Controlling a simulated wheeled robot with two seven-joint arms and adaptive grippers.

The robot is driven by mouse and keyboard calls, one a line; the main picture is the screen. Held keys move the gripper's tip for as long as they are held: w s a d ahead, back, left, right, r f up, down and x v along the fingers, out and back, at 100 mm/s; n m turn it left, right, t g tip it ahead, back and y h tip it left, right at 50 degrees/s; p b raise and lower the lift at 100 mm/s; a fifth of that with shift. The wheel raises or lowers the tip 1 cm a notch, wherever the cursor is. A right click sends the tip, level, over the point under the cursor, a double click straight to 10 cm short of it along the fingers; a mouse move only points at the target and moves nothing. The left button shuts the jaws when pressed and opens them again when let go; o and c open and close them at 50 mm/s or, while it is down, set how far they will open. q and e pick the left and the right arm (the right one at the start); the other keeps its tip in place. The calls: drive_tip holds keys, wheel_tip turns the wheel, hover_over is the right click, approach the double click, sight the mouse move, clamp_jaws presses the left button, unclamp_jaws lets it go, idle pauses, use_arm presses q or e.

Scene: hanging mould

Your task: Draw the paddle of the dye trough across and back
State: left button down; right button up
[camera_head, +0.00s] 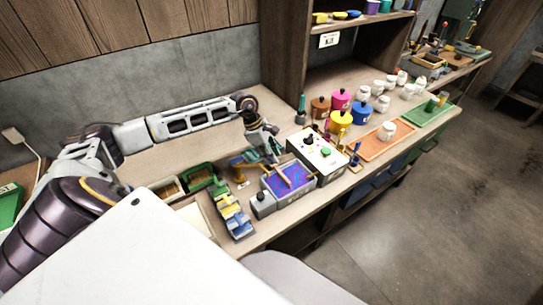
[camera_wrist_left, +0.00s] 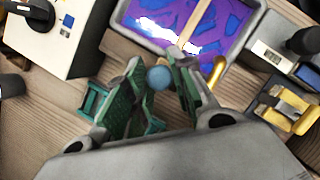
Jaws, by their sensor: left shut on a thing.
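The dye trough (camera_head: 300,194) is a grey box of swirled purple and blue dye on the bench. In the left wrist view its pale rim (camera_wrist_left: 119,18) shows at the top. The paddle, a pale wooden bar (camera_head: 284,176), lies across the dye and also shows in the left wrist view (camera_wrist_left: 186,32). My left gripper (camera_head: 272,158) is at the trough's back left side. In the left wrist view its green-padded fingers (camera_wrist_left: 159,90) are closed around a blue round knob (camera_wrist_left: 159,78). The knob appears to be the paddle's handle; the join is hidden. My right gripper is out of view.
A white control box (camera_head: 318,153) stands right of the trough. Left of it are a rack with yellow and blue pieces (camera_head: 234,216) and a green tray (camera_head: 199,178). Coloured pots (camera_head: 341,98) and an orange tray (camera_head: 378,147) are farther right. The bench's front edge is close.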

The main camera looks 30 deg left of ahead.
use_arm(q)
drive_tip(key=shift+s+a+f, duration=0.1)
drive_tip(key=shift+s+a, duration=0.05)
drive_tip(key=shift+s, duration=0.05)
drive_tip(key=c, duration=1.3)
unclamp_jaws()
drive_tip(key=shift+s, duration=0.15)
drive_tip(key=shift+o, duration=0.3)
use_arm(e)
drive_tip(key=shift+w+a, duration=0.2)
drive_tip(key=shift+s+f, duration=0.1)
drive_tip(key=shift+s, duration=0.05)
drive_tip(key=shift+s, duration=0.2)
